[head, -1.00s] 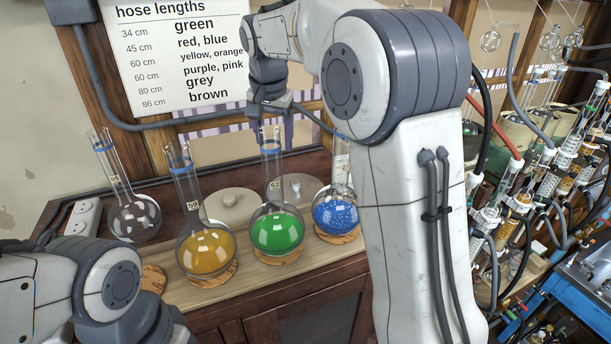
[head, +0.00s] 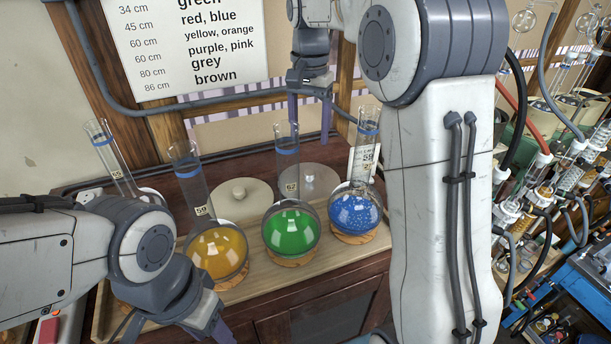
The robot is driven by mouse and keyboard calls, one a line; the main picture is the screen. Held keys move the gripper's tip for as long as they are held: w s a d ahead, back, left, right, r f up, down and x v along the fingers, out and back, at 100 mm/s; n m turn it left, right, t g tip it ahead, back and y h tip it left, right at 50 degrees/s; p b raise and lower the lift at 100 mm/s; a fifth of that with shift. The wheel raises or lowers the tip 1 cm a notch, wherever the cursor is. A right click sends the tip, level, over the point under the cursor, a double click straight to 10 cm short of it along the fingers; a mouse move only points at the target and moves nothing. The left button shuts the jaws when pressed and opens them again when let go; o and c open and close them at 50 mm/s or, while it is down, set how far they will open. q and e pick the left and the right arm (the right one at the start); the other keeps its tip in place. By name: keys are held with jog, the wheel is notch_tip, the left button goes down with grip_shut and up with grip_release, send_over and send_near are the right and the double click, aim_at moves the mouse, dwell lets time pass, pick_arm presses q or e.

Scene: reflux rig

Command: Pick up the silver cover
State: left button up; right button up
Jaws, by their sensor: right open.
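The silver cover (head: 318,179) is a round grey disc with a small knob, lying on the cabinet top behind the green and blue flasks. The green flask's neck and bulb hide its left and front parts. My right gripper (head: 309,138) points down above the cover, with its two fingers apart and nothing between them. The left finger is partly behind the green flask's neck. My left gripper (head: 212,326) is low at the left, in front of the yellow flask; its fingers are mostly out of frame.
A cream cover (head: 232,205) lies left of the silver one. Yellow (head: 217,255), green (head: 290,233) and blue (head: 354,212) flasks with tall necks stand in front on cork rings. A clear flask (head: 112,165) stands farther left. Glassware racks (head: 560,170) fill the right.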

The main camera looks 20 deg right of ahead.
aim_at(309, 172)
notch_tip(309, 172, down, 5)
jog(key=shift+a+r+b, duration=0.1)
jog(key=shift+r+b, duration=0.05)
jog(key=shift+b, duration=0.95)
notch_tip(309, 172, down, 6)
jog(key=b, duration=0.6)
jog(key=shift+s+r, duration=0.15)
jog(key=shift+r, duration=0.2)
grip_shut()
